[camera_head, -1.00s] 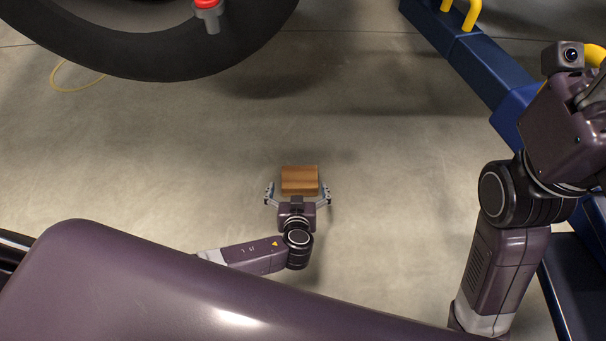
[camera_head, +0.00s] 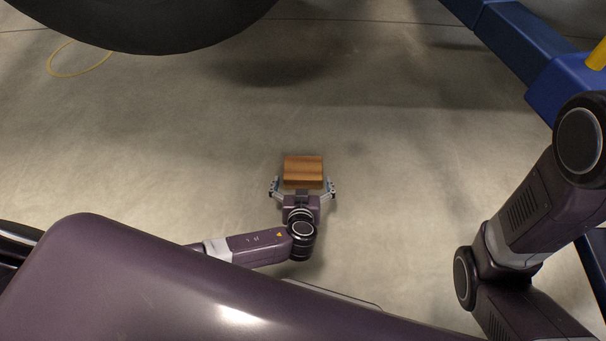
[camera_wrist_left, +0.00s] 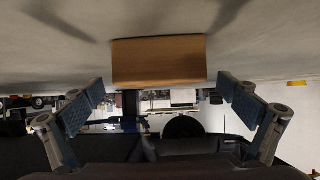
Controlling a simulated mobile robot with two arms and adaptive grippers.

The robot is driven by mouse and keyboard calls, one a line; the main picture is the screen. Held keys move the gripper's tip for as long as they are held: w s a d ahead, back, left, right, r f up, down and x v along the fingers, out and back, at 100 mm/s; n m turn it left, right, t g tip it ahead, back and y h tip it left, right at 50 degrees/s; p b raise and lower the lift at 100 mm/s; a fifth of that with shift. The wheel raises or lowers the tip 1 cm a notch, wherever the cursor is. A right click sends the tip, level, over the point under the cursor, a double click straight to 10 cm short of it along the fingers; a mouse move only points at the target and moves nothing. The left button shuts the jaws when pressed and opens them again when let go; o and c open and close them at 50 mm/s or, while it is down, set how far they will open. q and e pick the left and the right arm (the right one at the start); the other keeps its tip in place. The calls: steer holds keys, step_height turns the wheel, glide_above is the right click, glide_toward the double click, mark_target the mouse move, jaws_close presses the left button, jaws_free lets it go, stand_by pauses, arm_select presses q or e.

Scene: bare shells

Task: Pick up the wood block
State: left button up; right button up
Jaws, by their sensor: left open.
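The wood block (camera_head: 303,170) is brown with visible grain and lies on the concrete floor near the middle of the head view. My left gripper (camera_head: 303,186) is open at the block's near side, its two fingers spread to the left and right of it. In the left wrist view the block (camera_wrist_left: 159,61) sits ahead, centred between the spread fingers of the left gripper (camera_wrist_left: 160,98), with a gap on both sides. My right arm stands at the right of the head view, but its gripper is out of view.
A large black tyre (camera_head: 140,22) hangs at the top left. A yellow ring-shaped line (camera_head: 80,58) lies on the floor below it. A blue metal beam (camera_head: 510,40) crosses the top right. The floor (camera_head: 180,140) around the block is clear.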

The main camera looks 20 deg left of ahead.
mark_target(303, 171)
arm_select(q)
steer(key=shift+w+a+f, duration=0.15)
steer(key=shift+w+f, duration=0.15)
steer(key=shift+w, duration=0.1)
steer(key=b+x, duration=0.3)
steer(key=x, duration=0.1)
steer(key=shift+f, duration=0.1)
steer(key=shift+w, duration=0.35)
steer(key=c, duration=1.2)
steer(key=shift+c, duration=0.8)
